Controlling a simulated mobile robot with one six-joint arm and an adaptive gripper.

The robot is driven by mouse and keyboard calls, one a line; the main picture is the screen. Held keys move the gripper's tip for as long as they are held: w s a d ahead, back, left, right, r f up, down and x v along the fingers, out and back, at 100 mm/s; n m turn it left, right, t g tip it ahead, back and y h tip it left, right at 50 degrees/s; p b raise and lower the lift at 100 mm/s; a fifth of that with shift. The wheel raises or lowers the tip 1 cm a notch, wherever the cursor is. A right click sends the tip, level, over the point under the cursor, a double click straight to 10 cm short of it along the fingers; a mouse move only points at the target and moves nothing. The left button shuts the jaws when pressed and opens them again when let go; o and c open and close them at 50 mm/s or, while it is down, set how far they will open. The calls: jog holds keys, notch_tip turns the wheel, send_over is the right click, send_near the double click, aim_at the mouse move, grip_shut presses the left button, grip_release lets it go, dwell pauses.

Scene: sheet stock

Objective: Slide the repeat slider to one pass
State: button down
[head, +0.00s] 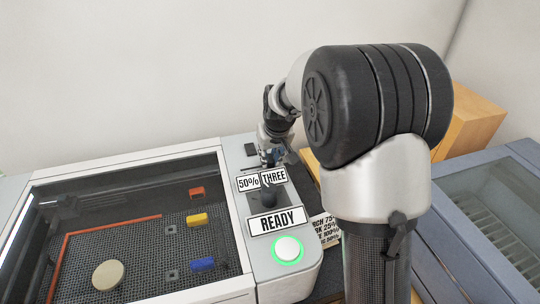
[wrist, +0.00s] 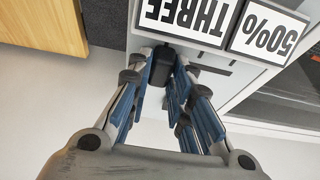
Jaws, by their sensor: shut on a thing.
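The control panel (head: 235,160) runs along the right side of the machine. Its labels read 50% (head: 248,183) and THREE (head: 273,177); both also show upside down in the wrist view, THREE (wrist: 187,17) and 50% (wrist: 268,32). A black slider knob (wrist: 162,62) stands on the panel beside the THREE label. My gripper (wrist: 165,78), with blue-padded fingers, is shut on this knob. In the head view my gripper (head: 272,158) is at the far end of the panel, and the knob cannot be made out between its fingers.
A READY display (head: 276,221), a dark dial (head: 268,201) and a green-ringed button (head: 288,249) lie nearer on the panel. The machine bed at left holds red, yellow and blue pieces and a tan disc (head: 108,275). A wooden box (head: 476,122) stands behind my arm.

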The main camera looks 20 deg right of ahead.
aim_at(241, 167)
jog(key=a, duration=0.8)
jog(key=shift+a+p, duration=0.2)
jog(key=shift+p, duration=0.2)
jog(key=c, duration=1.4)
grip_release()
jog(key=shift+a, duration=0.1)
jog(key=shift+c, duration=0.2)
jog(key=shift+r, duration=0.1)
jog(key=shift+s+r, duration=0.1)
jog(key=shift+r, duration=0.25)
jog(key=v, duration=1.1)
